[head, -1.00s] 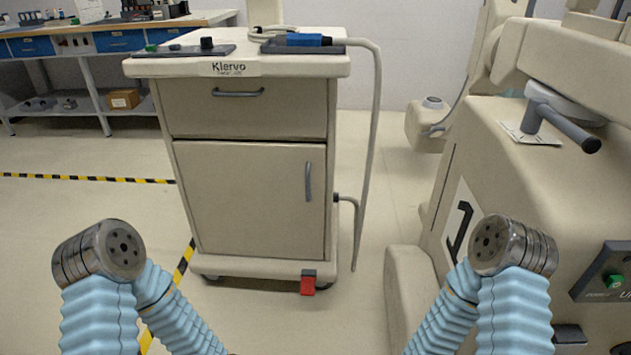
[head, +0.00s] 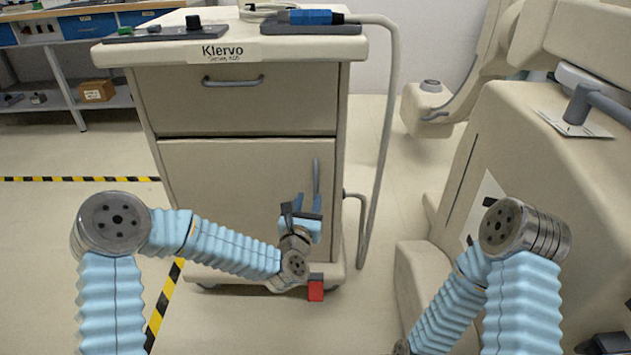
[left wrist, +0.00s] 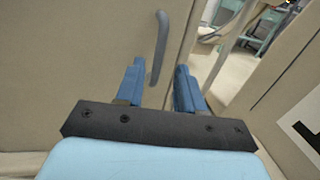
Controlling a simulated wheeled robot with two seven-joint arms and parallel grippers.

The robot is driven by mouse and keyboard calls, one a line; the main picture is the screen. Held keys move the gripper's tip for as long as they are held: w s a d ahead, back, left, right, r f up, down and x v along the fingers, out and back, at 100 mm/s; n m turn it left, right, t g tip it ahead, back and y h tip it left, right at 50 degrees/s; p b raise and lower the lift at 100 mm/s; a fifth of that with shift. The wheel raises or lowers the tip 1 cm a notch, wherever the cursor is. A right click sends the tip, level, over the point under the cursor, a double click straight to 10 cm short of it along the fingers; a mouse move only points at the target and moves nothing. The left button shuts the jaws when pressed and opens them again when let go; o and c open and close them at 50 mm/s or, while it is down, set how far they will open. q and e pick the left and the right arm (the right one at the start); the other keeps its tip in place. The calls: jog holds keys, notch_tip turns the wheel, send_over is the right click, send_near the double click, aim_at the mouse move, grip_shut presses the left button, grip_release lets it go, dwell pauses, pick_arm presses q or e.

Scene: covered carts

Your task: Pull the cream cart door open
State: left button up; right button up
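The cream cart door (head: 225,195) is the lower front panel of the cart and looks closed, flush with the front. Its grey vertical bar handle (head: 316,175) is near the door's right edge. My left gripper (head: 307,203) is in front of the handle's lower part. In the left wrist view its two blue fingers (left wrist: 158,78) are apart, and the handle (left wrist: 158,45) shows just ahead, between their tips. I cannot tell whether the fingers touch it. The door (left wrist: 75,60) fills the left of that view. My right arm is at the lower right; its gripper is out of view.
A drawer (head: 235,100) is above the door. A grey hose (head: 388,140) hangs along the cart's right side. A red pedal (head: 316,288) is at the base. A large cream machine (head: 560,170) stands at right. Floor is open at left.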

aim_at(315, 183)
pick_arm(q)
jog(key=w, duration=0.3)
jog(key=w+d, duration=0.1)
jog(key=w, duration=0.2)
jog(key=w+p, duration=0.1)
jog(key=w, duration=0.2)
jog(key=shift+d, duration=0.4)
jog(key=shift+c, duration=0.2)
grip_shut()
